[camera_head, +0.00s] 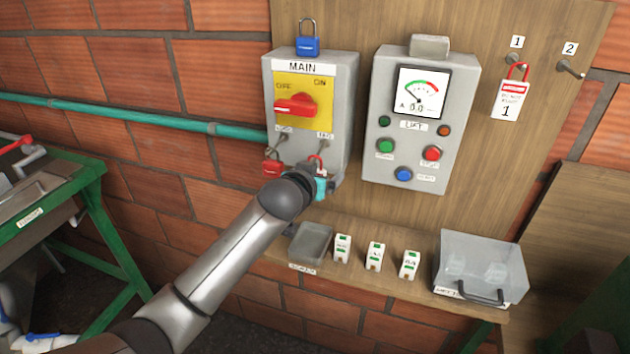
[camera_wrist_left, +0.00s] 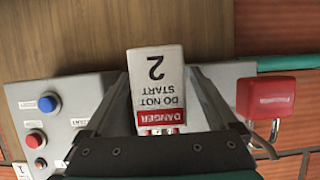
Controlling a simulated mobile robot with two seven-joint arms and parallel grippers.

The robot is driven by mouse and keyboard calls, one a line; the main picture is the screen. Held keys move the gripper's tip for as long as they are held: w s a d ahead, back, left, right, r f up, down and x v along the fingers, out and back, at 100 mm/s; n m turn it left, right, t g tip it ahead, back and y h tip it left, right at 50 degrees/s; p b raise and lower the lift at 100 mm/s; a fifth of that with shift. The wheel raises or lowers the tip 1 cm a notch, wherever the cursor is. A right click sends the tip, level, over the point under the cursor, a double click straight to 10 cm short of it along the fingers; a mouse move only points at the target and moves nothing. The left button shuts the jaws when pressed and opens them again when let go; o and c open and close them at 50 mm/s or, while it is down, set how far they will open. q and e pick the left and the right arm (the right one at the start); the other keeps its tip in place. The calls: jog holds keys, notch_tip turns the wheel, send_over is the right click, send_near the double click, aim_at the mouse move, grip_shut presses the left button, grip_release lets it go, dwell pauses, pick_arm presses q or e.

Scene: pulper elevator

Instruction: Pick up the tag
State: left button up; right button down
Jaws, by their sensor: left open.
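A white tag (camera_wrist_left: 157,82) with a red DANGER band, "DO NOT START" and the number 2 shows upside down in the left wrist view. In the head view it is mostly hidden behind my left gripper (camera_head: 312,184), with red at its top by the lower right hasp of the MAIN box (camera_head: 345,95). My left gripper is open, one finger on each side of the tag in the wrist view (camera_wrist_left: 160,90). I cannot tell if the fingers touch it. My right gripper is not in view.
A red padlock (camera_head: 272,167) hangs close left of my gripper; it also shows in the wrist view (camera_wrist_left: 268,97). The LIFT box (camera_head: 420,120) stands right. Tag 1 (camera_head: 508,105) hangs on peg 1; peg 2 (camera_head: 570,69) is bare. Below are a grey tray (camera_head: 311,243) and clear bin (camera_head: 480,262).

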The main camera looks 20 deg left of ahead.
pick_arm(q)
jog(key=c, duration=1.4)
jog(key=shift+c, duration=0.2)
jog(key=shift+r, duration=0.1)
jog(key=s+r+b, duration=0.1)
jog(key=s+b, duration=0.1)
jog(key=s, duration=1.6)
jog(key=w+b, duration=0.1)
jog(key=b, duration=0.4)
jog(key=w+d+f+b, duration=0.1)
jog(key=b, duration=0.4)
jog(key=w+f+b, duration=0.1)
jog(key=b, duration=0.4)
jog(key=shift+w+d+f+b, duration=0.15)
jog(key=shift+w+d+b, duration=0.15)
jog(key=shift+d+b, duration=0.1)
